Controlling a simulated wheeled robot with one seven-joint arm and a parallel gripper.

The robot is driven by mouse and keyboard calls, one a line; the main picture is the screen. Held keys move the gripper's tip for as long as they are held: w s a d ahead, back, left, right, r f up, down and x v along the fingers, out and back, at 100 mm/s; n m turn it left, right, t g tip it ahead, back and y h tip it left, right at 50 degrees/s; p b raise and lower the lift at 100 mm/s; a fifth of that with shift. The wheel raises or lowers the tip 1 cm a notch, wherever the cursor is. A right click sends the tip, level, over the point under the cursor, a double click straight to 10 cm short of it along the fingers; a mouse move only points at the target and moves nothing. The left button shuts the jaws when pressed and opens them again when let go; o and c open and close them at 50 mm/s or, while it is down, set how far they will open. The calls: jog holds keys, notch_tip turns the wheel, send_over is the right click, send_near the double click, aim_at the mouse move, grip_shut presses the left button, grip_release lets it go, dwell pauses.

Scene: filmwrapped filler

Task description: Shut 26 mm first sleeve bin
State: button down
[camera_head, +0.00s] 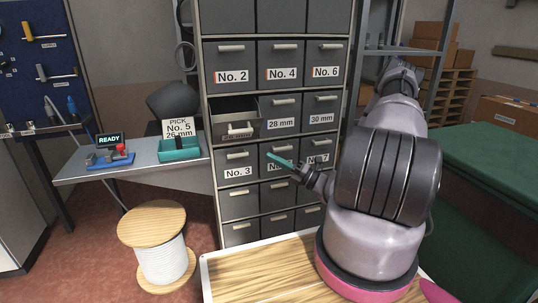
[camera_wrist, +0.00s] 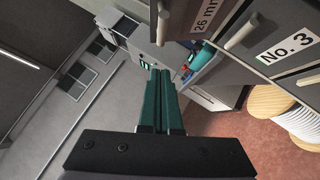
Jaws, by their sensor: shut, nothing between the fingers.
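The 26 mm bin (camera_head: 236,131) is in the left column of the grey drawer cabinet, below No. 2 and above No. 3. It is pulled out, and its dark open top shows behind its front. Its label (camera_wrist: 207,14) shows at the top of the wrist view, with a pale handle (camera_wrist: 163,22) beside it. My gripper (camera_head: 269,155) has teal fingers, shut and empty. In the head view it is in front of the middle column, to the right of and lower than the bin.
The No. 3 bin (camera_head: 238,163) and the other bins look closed. The middle bin's label is partly hidden by my gripper. A side table (camera_head: 75,172) with a teal tray (camera_head: 180,152) stands left. A wooden-topped spool (camera_head: 152,222) stands on the floor before the cabinet.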

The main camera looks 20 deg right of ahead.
aim_at(248, 121)
jog(key=x, duration=0.3)
jog(key=w+d+x, duration=0.1)
jog(key=x, duration=0.3)
jog(key=d+r+x, duration=0.1)
jog(key=x, duration=0.2)
jog(key=shift+w+a, duration=0.3)
jog(key=shift+w, duration=0.2)
jog(key=shift+w+r, duration=0.15)
jog(key=shift+w+r+m+h, duration=0.3)
jog(key=shift+w+r+m, duration=0.1)
jog(key=shift+r, duration=0.35)
jog(key=w+r+m, duration=0.1)
jog(key=r+h, duration=0.1)
jog(key=w+r+m+g+h, duration=0.1)
jog(key=r, duration=0.1)
jog(key=shift+w+a+m, duration=0.1)
jog(key=shift+w+m, duration=0.2)
jog(key=w+r, duration=0.2)
jog(key=w, duration=0.1)
jog(key=shift+w+r, duration=0.25)
jog(key=shift+r, duration=0.15)
jog(key=shift+w+r, duration=0.25)
jog(key=shift+w, duration=0.25)
jog(key=shift+w+r, duration=0.3)
jog(key=shift+w, duration=0.2)
jog(key=shift+w+r, duration=0.15)
